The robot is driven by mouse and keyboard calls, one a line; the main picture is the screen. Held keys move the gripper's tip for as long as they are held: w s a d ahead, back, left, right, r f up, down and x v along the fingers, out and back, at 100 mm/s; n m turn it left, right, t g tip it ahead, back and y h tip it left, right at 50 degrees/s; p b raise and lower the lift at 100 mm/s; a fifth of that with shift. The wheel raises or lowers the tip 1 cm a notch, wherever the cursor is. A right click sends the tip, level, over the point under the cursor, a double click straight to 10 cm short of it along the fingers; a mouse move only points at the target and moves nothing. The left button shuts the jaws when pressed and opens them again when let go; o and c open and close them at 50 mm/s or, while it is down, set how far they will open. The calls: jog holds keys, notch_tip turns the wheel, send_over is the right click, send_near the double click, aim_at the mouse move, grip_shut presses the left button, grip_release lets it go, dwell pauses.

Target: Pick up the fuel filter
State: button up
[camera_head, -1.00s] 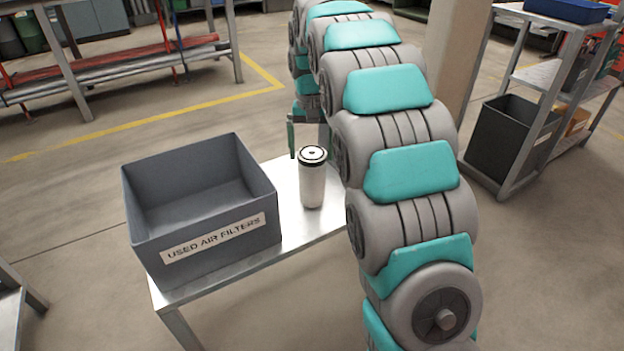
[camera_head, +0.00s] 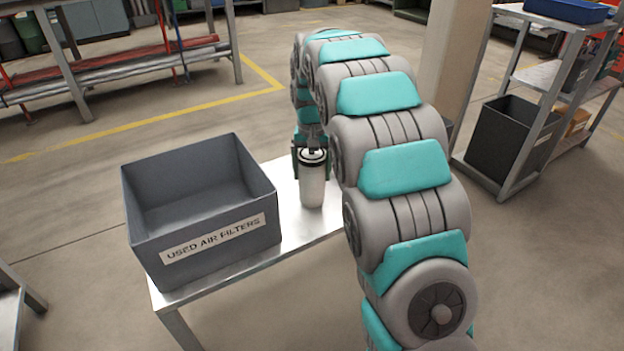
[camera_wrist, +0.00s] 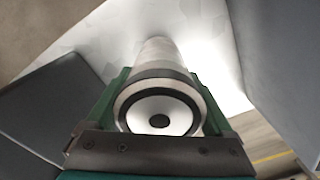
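The fuel filter (camera_head: 312,188) is a white cylinder with a black-rimmed top. It stands upright on the metal table, to the right of the grey bin. My gripper (camera_head: 312,168) is at its upper part, with a dark green finger on each side. In the wrist view the filter's white top with a black ring and dark centre (camera_wrist: 160,116) lies between the two green fingers of my gripper (camera_wrist: 160,78). The fingers are apart and close beside the filter; a firm hold does not show. The filter's far side is hidden.
A grey bin (camera_head: 148,243) labelled "USED AIR FILTERS" stands on the metal table (camera_head: 290,246), left of the filter. A shelf rack (camera_head: 540,75) with a black bin (camera_head: 508,140) stands at the right. A pillar (camera_head: 455,60) rises behind my arm.

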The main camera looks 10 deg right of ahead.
grip_shut()
dwell(0.5)
